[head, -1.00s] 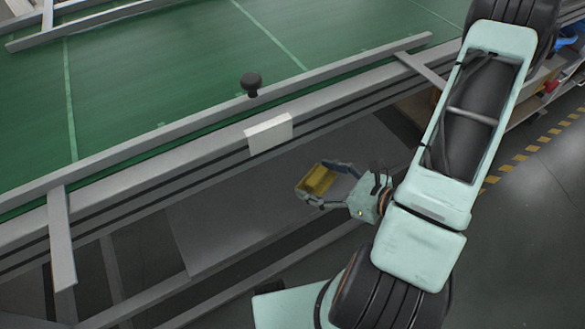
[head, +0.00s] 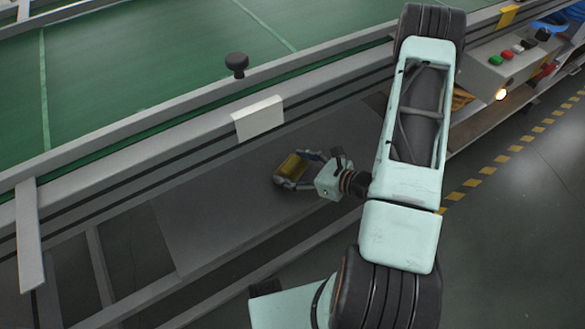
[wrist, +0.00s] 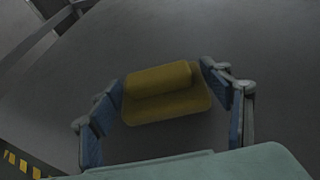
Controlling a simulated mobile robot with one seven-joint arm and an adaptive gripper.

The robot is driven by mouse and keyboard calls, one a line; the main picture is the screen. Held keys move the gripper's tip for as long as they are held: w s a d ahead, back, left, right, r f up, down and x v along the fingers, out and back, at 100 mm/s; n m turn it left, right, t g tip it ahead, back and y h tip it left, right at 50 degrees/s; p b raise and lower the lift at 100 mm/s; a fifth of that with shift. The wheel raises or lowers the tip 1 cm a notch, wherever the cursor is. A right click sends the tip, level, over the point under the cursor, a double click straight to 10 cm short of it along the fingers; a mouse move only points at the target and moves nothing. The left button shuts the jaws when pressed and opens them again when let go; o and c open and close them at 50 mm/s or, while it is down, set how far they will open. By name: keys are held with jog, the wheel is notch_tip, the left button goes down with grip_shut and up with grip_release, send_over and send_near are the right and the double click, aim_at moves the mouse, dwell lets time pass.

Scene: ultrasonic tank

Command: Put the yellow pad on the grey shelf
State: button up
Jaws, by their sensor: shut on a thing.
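The yellow pad (head: 291,168) is between the fingers of my gripper (head: 296,169), left of my wrist in the head view. My gripper is shut on it. In the wrist view the yellow pad (wrist: 160,92) shows as a rounded yellow block between the two blue-lined fingers of my gripper (wrist: 163,97). The grey shelf (head: 215,215) is the flat dark grey panel below the conveyor's side rail. The pad appears over the shelf in the head view. I cannot tell whether it touches the shelf.
The green conveyor (head: 130,80) with its metal side rail runs above and behind the shelf. A white plate (head: 258,119) and a black knob (head: 237,64) are on the rail. A control box with buttons (head: 508,56) stands at the right.

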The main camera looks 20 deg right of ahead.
jog(key=shift+f, duration=0.2)
jog(key=o, duration=1.1)
jog(key=shift+o, duration=0.2)
